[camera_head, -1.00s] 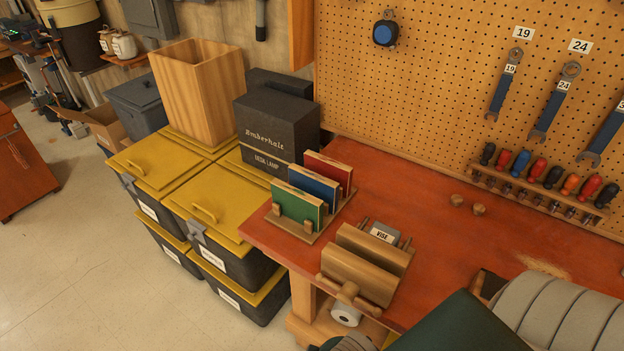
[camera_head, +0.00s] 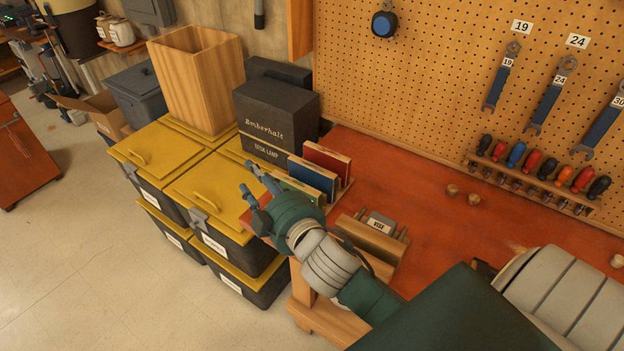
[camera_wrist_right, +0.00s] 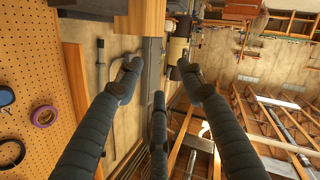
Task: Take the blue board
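The blue board (camera_head: 313,179) stands upright in a small wooden rack on the red workbench, between the red board (camera_head: 327,160) behind it and the green board (camera_head: 301,190) in front. My right gripper (camera_head: 256,184) is in front and to the left of the boards, over the bench's left corner. It hides the rack's front and part of the green board. Its fingers are spread and empty. They also show apart in the right wrist view (camera_wrist_right: 158,68), with no board between them. My left gripper is out of view.
A wooden vise (camera_head: 370,238) sits just right of my right forearm. A black desk lamp box (camera_head: 276,118) and yellow-lidded bins (camera_head: 205,195) stand left of the rack. The pegboard (camera_head: 430,80) rises behind. The bench's middle is mostly clear.

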